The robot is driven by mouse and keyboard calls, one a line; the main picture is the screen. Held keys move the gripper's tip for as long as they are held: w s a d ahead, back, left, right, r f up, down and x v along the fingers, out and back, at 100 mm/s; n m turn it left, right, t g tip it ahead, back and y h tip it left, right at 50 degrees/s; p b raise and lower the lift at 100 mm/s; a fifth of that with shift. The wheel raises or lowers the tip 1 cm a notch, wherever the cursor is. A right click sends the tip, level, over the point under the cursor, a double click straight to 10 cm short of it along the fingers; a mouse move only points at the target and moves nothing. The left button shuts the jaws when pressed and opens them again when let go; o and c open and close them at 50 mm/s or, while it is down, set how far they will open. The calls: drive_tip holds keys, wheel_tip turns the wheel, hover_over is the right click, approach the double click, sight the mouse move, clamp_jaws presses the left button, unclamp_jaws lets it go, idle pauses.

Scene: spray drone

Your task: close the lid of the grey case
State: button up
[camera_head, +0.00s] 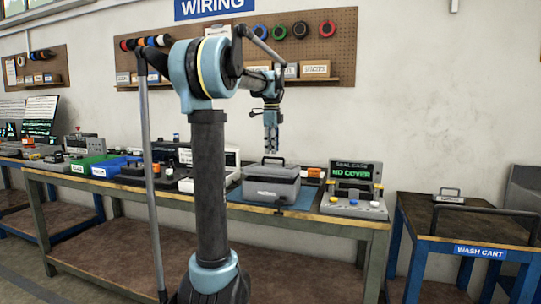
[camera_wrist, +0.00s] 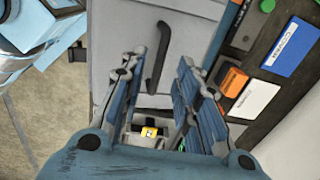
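The grey case (camera_head: 270,187) stands on the bench in the head view, with a dark handle (camera_head: 273,160) on its top. My gripper (camera_head: 271,149) points down above the case, its fingers apart and empty. In the wrist view the case's pale grey lid surface (camera_wrist: 115,40) fills the upper middle, and the dark handle (camera_wrist: 158,58) shows between the two fingers. I cannot tell how far the lid stands from the case body.
A seal gauge (camera_head: 352,192) with a "NO COVER" display stands right of the case on the bench. A blue mat (camera_head: 304,204) lies under the case. Green and blue bins (camera_head: 108,162) stand left. A wash cart (camera_head: 470,240) stands at the right.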

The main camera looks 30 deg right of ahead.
drive_tip(key=shift+w+d+f, duration=0.1)
drive_tip(key=shift+f, duration=1.3)
clamp_jaws()
drive_tip(key=shift+s+a+f, duration=0.6)
drive_tip(key=shift+f, duration=0.05)
unclamp_jaws()
drive_tip(key=shift+r, duration=0.1)
wheel_tip(320, 180, up, 12)
drive_tip(key=shift+s+a, duration=0.15)
drive_tip(key=shift+a, duration=0.1)
